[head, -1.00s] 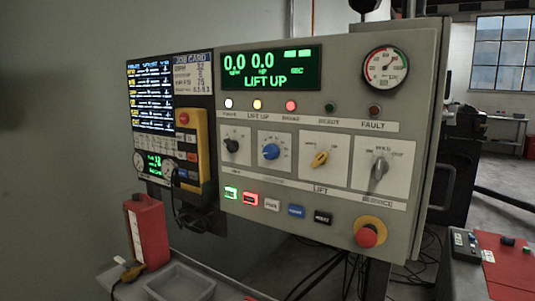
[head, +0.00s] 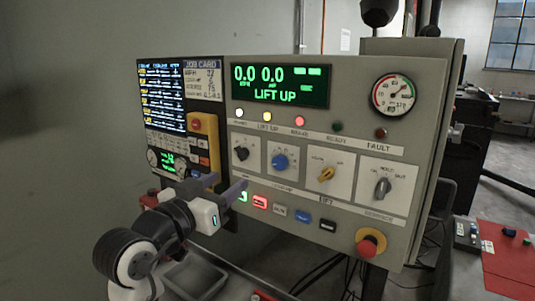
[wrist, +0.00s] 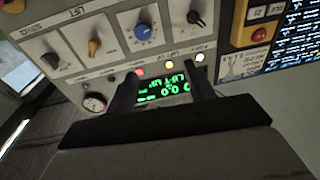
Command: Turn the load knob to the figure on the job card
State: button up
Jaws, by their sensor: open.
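The grey control panel shows four knobs in a row: black (head: 241,153), blue (head: 280,161), yellow (head: 326,174) and grey (head: 382,187). Their small labels are too blurred to tell which is the load knob. The job card (head: 203,80) is at the panel's upper left, its figures too small to read surely. My gripper (head: 222,186) is open and empty, in front of the panel's lower left, below the black knob. In the wrist view, tilted nearly upside down, the fingers (wrist: 164,76) stand apart below the black (wrist: 195,18) and blue (wrist: 143,32) knobs.
The green display (head: 280,87) reads 0.0, 0.0 and LIFT UP. Lit buttons (head: 260,202) run below the knobs. A red emergency stop (head: 370,244) juts out at lower right. A yellow pendant (head: 204,145) hangs at left. A grey tray (head: 194,275) lies below.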

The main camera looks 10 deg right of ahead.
aim_at(278, 165)
jog(key=shift+m+g+h, duration=0.3)
jog(key=shift+m+g, duration=0.2)
jog(key=shift+g, duration=0.4)
jog(key=p+x, duration=0.1)
jog(key=x, duration=0.4)
jog(key=s+d+p+x, duration=0.1)
jog(key=x, duration=0.4)
jog(key=f+p+x, duration=0.1)
jog(key=p+x, duration=0.1)
jog(key=x, duration=0.3)
jog(key=shift+s+d, duration=0.15)
jog(key=shift+d, duration=0.05)
jog(key=shift+f, duration=0.1)
jog(key=c, duration=1)
